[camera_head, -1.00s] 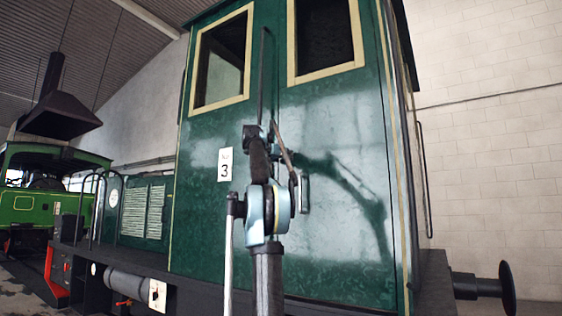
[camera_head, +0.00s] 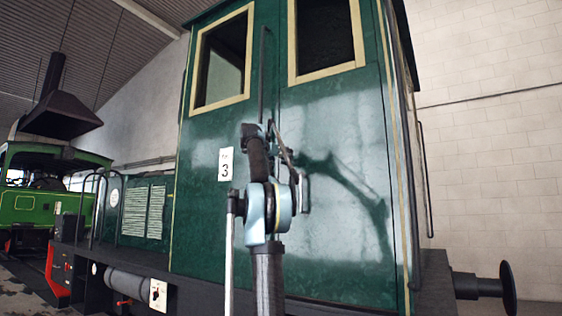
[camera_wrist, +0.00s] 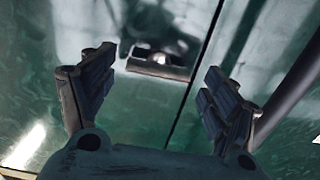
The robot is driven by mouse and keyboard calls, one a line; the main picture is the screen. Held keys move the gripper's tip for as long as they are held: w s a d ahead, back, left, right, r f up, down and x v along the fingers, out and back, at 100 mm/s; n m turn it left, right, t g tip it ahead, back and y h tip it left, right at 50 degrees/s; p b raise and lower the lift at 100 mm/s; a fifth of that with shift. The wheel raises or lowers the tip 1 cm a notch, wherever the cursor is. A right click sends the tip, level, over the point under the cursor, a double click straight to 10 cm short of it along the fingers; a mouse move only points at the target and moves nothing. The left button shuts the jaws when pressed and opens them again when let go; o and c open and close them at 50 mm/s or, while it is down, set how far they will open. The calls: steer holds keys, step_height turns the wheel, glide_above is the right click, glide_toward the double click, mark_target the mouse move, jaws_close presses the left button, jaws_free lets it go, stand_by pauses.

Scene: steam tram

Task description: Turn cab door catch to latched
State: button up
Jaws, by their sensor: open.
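The cab door catch (camera_wrist: 158,66) is a small dark metal piece with a bright rounded middle, on the green cab door. My gripper (camera_wrist: 160,63) is open, with one finger on each side of the catch in the wrist view. The fingers look nearer to the camera than the catch, and I see no contact. In the head view my gripper (camera_head: 291,165) is small and partly hidden by my wrist. I cannot tell whether the catch is latched.
A dark vertical handrail (camera_wrist: 295,80) runs near the door seam; it also shows in the head view (camera_head: 262,75). The green cab (camera_head: 340,240) fills the middle. A buffer (camera_head: 507,287) sticks out at lower right. A bright green locomotive (camera_head: 25,205) stands far left.

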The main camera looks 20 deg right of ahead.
steer(key=v, duration=1)
steer(key=shift+a+f, duration=0.1)
